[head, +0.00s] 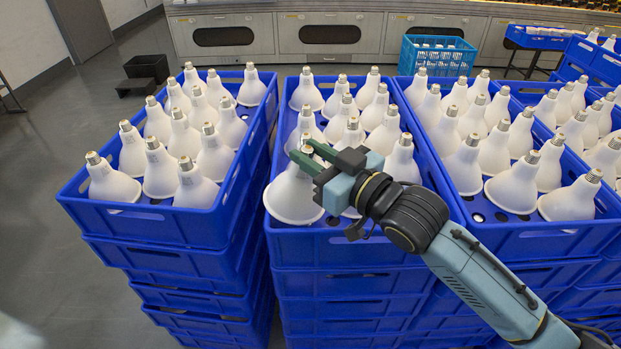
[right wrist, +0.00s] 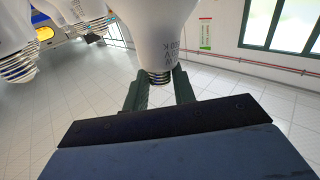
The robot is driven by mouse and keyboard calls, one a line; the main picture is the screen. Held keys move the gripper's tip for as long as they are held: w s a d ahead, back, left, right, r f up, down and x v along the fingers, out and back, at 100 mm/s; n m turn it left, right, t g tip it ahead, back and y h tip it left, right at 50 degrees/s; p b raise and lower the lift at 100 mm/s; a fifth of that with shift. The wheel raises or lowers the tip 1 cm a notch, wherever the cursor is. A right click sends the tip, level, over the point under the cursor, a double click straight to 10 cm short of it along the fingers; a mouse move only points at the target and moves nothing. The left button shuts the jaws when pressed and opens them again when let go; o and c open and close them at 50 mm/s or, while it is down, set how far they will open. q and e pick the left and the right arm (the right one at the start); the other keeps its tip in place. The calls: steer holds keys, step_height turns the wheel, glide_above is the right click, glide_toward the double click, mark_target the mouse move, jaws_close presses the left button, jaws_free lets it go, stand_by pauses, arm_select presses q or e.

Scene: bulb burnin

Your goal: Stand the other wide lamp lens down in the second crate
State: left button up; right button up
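A wide white lamp (head: 293,197) is lens down, screw base up, at the front left corner of the middle crate (head: 345,250), a blue one. I cannot tell whether its lens touches the crate floor. My right gripper (head: 308,152) has its green fingers on either side of the lamp's screw base. In the right wrist view the metal base (right wrist: 160,77) fits closely between both fingers, so the gripper looks shut on it. Another broad lamp (head: 306,93) stands at the back left of that crate. My left gripper is not in view.
Blue crates of upright lamps stand close on the left (head: 150,222) and right (head: 540,238), on stacks. Neighbouring lamps crowd the middle crate, and my right arm hides some of them. A light-blue basket (head: 437,57) is behind. Open floor lies at the left.

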mark_target(309, 184)
steer(key=shift+o, duration=0.7)
steer(key=shift+g+h, duration=0.6)
steer(key=shift+h, duration=0.2)
steer(key=f, duration=0.6)
steer(key=shift+s, duration=0.3)
steer(key=shift+w+a+f, duration=0.15)
steer(key=shift+w+a, duration=0.1)
steer(key=shift+w, duration=0.05)
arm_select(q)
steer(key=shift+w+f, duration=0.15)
arm_select(e)
steer(key=shift+s, duration=0.1)
steer(key=shift+s+d, duration=0.15)
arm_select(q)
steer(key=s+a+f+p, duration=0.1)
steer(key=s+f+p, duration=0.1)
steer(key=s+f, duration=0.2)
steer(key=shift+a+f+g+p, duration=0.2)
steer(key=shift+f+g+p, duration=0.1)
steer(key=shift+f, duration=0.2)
arm_select(e)
steer(key=v, duration=1.1)
steer(key=shift+r, duration=0.4)
steer(key=shift+d, duration=0.15)
